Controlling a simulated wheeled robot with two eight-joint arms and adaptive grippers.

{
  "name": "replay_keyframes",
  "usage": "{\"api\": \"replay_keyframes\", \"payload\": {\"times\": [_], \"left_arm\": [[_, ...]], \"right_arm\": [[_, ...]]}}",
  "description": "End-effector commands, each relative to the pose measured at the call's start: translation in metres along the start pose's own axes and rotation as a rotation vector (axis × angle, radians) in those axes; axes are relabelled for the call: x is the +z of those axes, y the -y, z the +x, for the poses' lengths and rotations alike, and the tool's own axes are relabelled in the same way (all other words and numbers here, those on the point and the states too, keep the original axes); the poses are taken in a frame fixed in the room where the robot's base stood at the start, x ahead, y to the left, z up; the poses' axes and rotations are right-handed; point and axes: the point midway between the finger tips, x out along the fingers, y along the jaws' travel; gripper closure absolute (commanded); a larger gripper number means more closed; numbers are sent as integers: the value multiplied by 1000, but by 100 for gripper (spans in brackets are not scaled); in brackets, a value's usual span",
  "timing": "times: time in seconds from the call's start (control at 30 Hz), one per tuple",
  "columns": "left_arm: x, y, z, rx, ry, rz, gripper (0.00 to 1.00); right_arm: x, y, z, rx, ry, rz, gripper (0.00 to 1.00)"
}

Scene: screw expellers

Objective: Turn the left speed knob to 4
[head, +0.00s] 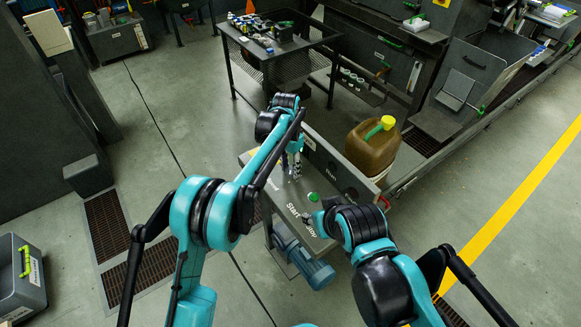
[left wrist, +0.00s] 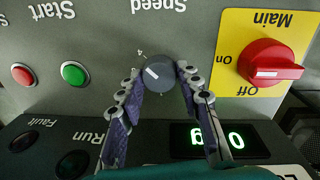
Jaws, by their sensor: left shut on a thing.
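The dark grey round speed knob (left wrist: 158,75) sits on the grey panel below the upside-down word "Speed" in the left wrist view. Its white pointer line slants toward the upper left, where a small "4" is printed on the panel. My left gripper (left wrist: 160,92) has one finger on each side of the knob and is shut on it. In the head view my left gripper (head: 294,170) reaches down to the panel, and its fingers hide the knob there. My right gripper (head: 310,219) is low over the panel's near right part, too small to read its jaws.
A red main switch (left wrist: 271,63) on a yellow plate stands right of the knob. Green (left wrist: 74,73) and red (left wrist: 23,74) buttons are at the left. A lit green display (left wrist: 217,140) lies below. A brown canister (head: 372,148) stands behind the panel.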

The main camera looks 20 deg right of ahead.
Motion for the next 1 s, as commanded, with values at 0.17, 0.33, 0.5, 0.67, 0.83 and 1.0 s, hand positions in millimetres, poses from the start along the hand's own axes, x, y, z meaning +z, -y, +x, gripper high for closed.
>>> {"api": "replay_keyframes", "payload": {"times": [0.17, 0.33, 0.5, 0.67, 0.83, 1.0], "left_arm": [[0, 0, 0, 0, 1, 5, 94], [0, 0, 0, 0, 1, 5, 94], [0, 0, 0, 0, 0, 4, 44], [0, 0, 0, 0, 0, 3, 44], [0, 0, -5, 0, 0, 3, 44], [0, 0, -31, 0, 0, 3, 44]], "right_arm": [[0, 0, 0, 0, 0, 0, 60], [0, 0, 0, 0, 0, 0, 60], [0, 0, 0, 0, 0, 0, 60], [0, 0, 0, 0, 0, 0, 60], [0, 0, 0, 0, 0, 0, 60], [0, 0, 0, 0, 0, 0, 60]]}}
